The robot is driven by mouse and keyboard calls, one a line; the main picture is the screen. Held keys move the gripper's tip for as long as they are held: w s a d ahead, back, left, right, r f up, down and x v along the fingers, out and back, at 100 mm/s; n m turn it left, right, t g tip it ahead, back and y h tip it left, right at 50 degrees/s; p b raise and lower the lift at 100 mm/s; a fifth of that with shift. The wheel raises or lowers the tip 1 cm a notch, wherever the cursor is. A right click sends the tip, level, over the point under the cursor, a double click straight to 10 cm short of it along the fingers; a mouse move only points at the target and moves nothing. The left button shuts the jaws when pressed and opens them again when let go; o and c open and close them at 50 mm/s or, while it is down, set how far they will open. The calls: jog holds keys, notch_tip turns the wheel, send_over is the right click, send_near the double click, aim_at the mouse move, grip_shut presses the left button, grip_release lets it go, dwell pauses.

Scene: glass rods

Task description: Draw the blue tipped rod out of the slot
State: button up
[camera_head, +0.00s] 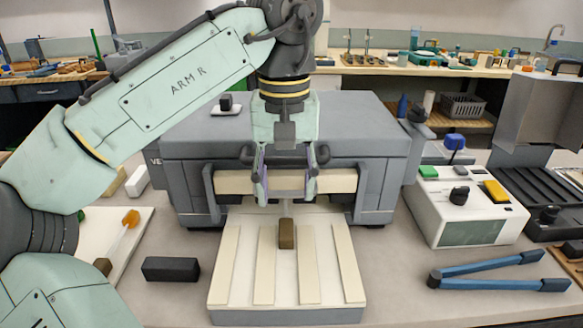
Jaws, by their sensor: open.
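My gripper (287,192) is open and empty, pointing down in front of the grey machine (185,150). A brown block-like end (286,234) stands just below and in front of my fingers, over the slotted cream tray (232,262). A thin pale shaft seems to run from this end back toward the machine, between and below the fingertips. Its far part is hidden by my gripper and the machine, and I see no blue tip on it. A rod with an orange tip (131,218) lies on the white board (85,225) at left.
A black block (170,269) lies left of the tray. A black ribbed tray (535,200) is at far right. Bare table shows in front of the tongs.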

aim_at(286, 239)
jog(key=shift+s, duration=0.15)
notch_tip(286, 239, down, 11)
jog(key=shift+r, duration=0.1)
dwell(0.6)
grip_shut()
dwell(0.6)
